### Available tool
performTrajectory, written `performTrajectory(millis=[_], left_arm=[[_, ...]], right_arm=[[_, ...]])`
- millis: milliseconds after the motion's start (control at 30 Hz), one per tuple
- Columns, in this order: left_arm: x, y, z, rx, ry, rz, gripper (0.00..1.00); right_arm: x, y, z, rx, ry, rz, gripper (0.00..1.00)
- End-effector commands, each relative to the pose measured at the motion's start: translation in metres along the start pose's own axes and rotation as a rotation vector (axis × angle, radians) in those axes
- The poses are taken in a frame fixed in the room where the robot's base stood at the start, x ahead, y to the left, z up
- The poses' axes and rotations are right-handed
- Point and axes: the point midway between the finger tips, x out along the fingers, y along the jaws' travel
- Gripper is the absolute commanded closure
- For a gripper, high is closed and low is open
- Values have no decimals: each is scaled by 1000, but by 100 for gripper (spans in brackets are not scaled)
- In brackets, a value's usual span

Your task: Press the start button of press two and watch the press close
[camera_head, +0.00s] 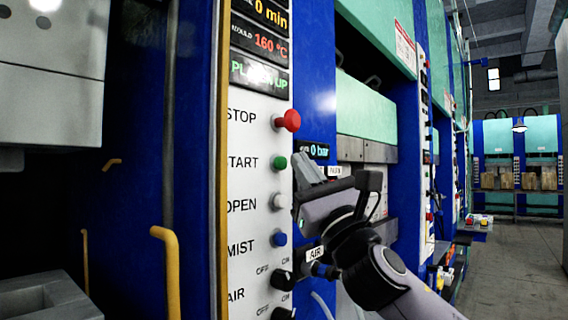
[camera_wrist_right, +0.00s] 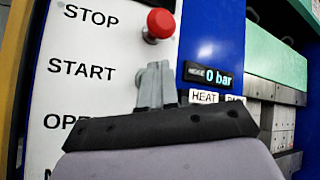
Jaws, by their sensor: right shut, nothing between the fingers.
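A white control panel (camera_head: 245,190) stands on the blue press close to me; no press number is readable. Its green START button (camera_head: 278,162) sits beside the word START, below the red STOP button (camera_head: 288,121). My right gripper (camera_head: 303,168) is shut and empty, with its fingertips just right of the START button. In the right wrist view the grey fingertips (camera_wrist_right: 155,76) are in front of the START row and mostly hide the button. I cannot tell whether they touch it. My left gripper is not in view.
The white OPEN button (camera_head: 277,202) and blue MIST button (camera_head: 279,239) are below, near my right gripper. A yellow handle (camera_head: 170,265) sticks out at left. A 0 bar display (camera_wrist_right: 210,76) is right of the panel. More presses line the aisle; the floor (camera_head: 505,270) there is clear.

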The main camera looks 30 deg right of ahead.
Motion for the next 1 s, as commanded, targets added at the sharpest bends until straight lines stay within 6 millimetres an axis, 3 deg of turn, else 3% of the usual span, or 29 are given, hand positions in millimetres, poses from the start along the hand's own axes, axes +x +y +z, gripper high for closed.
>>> performTrajectory(millis=[1000], left_arm=[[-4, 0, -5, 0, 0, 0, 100]], right_arm=[[9, 6, -6, 1, 1, 0, 100]])
